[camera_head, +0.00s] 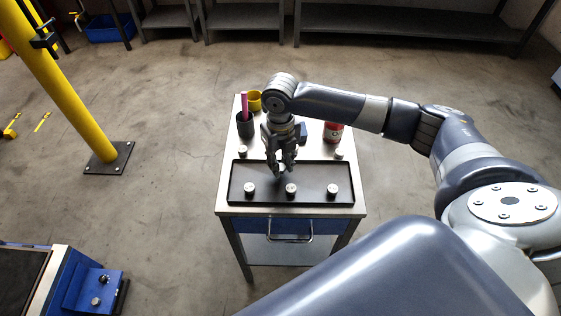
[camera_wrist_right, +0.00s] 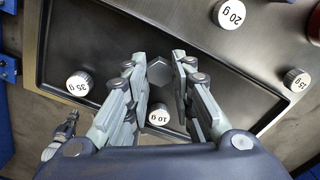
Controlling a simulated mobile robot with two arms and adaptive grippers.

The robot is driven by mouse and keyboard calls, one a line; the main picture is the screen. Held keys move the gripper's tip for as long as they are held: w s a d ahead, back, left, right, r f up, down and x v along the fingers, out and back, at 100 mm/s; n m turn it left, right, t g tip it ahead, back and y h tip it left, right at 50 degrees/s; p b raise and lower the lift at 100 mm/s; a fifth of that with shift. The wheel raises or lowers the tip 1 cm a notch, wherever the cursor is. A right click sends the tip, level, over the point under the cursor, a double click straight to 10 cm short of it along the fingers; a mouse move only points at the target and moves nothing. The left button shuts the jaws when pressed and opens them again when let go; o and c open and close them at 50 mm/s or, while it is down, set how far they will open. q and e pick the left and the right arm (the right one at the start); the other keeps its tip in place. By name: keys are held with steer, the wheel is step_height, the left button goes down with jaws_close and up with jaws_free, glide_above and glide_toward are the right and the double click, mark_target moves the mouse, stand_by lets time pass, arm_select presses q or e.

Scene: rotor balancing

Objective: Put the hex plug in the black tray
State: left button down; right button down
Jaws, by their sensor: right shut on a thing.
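The hex plug (camera_wrist_right: 158,70), a small grey hexagonal piece, is between the fingertips of my right gripper (camera_wrist_right: 160,62) in the right wrist view. My right gripper (camera_head: 281,168) points down over the back part of the black tray (camera_head: 236,196) in the head view and is shut on the plug. The fingers mostly hide the plug there. I cannot tell whether it touches the tray floor. The tray also shows in the right wrist view (camera_wrist_right: 95,42) beneath the fingers. My left gripper is not in view.
Labelled weights, including 35 g (camera_wrist_right: 79,83) and 10 g (camera_wrist_right: 158,114), stand in the tray; 20 g (camera_wrist_right: 229,13) and 15 g (camera_wrist_right: 297,79) stand outside it. A dark cup (camera_head: 245,127), a yellow cup (camera_head: 254,101) and a red jar (camera_head: 333,132) stand at the cart's back.

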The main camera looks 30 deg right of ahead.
steer(key=shift+f, duration=0.35)
steer(key=c, duration=1.4)
jaws_free()
steer(key=shift+f, duration=0.1)
steer(key=shift+o, duration=0.2)
step_height(320, 180, up, 12)
steer(key=b, duration=0.1)
